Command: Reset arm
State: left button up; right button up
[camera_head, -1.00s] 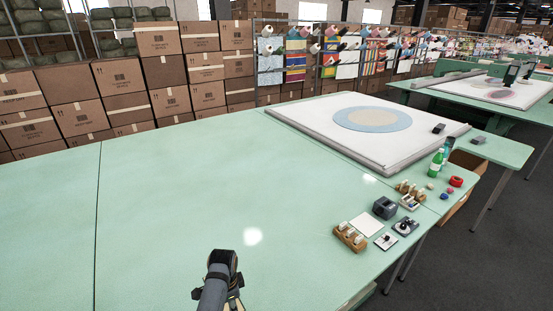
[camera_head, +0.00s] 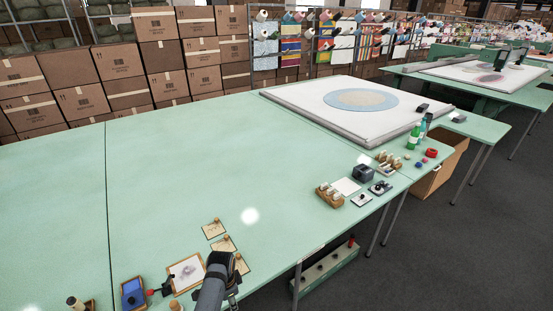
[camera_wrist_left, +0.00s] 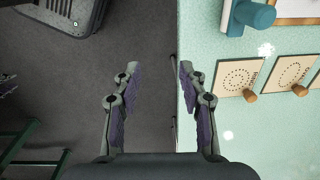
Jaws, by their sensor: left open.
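My left arm comes in from the bottom of the head view, and its dark gripper (camera_head: 233,290) is near the front edge of the green table (camera_head: 170,170), beside the small boards. In the left wrist view the gripper (camera_wrist_left: 158,95) has its two fingers spread wide. Nothing is between them, and grey floor shows below the gap. The right finger is over the table edge and the left one over the floor. My right gripper is not in view.
Small boards with wooden knobs (camera_head: 213,229) lie next to the arm; they also show in the wrist view (camera_wrist_left: 240,76). A large white panel (camera_head: 345,105) lies behind. Mid-table is clear.

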pick_arm(q)
jog(key=s+a+f+n+b, duration=0.35)
jog(key=s+f, duration=0.55)
jog(key=f, duration=0.5)
jog(key=s+a+f+n+b, duration=0.2)
jog(key=s+f+n+b, duration=0.15)
jog(key=s+f, duration=0.8)
jog(key=s+a+f+n+b, duration=0.2)
jog(key=s+f, duration=0.4)
jog(key=s, duration=0.3)
jog(key=s+a+f+n+b, duration=0.2)
jog(key=s+a+f, duration=0.3)
jog(key=s+f, duration=0.2)
jog(key=shift+s+f+n+t+y, duration=0.3)
jog(key=shift+s+t, duration=0.1)
jog(key=shift+s, duration=0.45)
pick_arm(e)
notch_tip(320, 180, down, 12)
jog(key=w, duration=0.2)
pick_arm(q)
jog(key=shift+a, duration=0.1)
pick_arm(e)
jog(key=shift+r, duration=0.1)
